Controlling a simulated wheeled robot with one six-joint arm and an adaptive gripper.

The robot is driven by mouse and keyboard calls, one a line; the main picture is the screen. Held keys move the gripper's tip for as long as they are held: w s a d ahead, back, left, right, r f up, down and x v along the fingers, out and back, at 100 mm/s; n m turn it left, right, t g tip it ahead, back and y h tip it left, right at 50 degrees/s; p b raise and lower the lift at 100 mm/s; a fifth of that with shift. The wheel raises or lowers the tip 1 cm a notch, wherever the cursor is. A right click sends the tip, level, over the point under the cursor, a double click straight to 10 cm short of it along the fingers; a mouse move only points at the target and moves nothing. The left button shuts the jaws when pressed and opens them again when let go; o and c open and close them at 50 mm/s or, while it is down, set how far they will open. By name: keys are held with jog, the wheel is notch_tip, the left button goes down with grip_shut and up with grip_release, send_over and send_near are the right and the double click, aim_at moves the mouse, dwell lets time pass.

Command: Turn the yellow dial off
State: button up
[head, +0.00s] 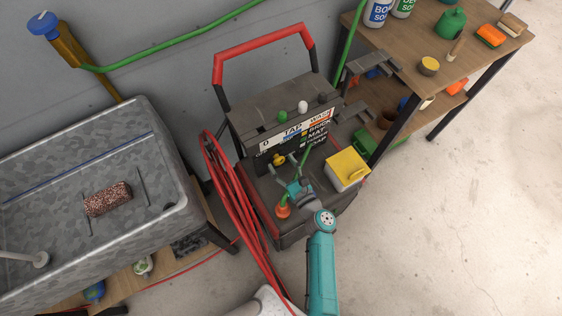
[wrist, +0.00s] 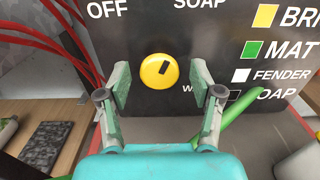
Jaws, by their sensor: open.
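The yellow dial (wrist: 158,72) is a round knob on a dark panel (wrist: 210,25), with a short black mark right of its middle that leans to the upper right. The word OFF is to its upper left and SOAP to its upper right. In the head view the dial (head: 279,160) is low on the front of the washer unit (head: 285,105). My gripper (wrist: 160,84) is open, one finger on each side of the dial, with gaps between fingers and knob. In the head view my gripper (head: 283,166) is in front of the panel.
A green hose (wrist: 242,128) passes right of my gripper. A wooden shelf (head: 480,45) is at the right; floor is clear there.

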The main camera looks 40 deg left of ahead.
jog(key=shift+w+a, duration=0.2)
jog(key=shift+a, duration=0.35)
jog(key=c, duration=1.1)
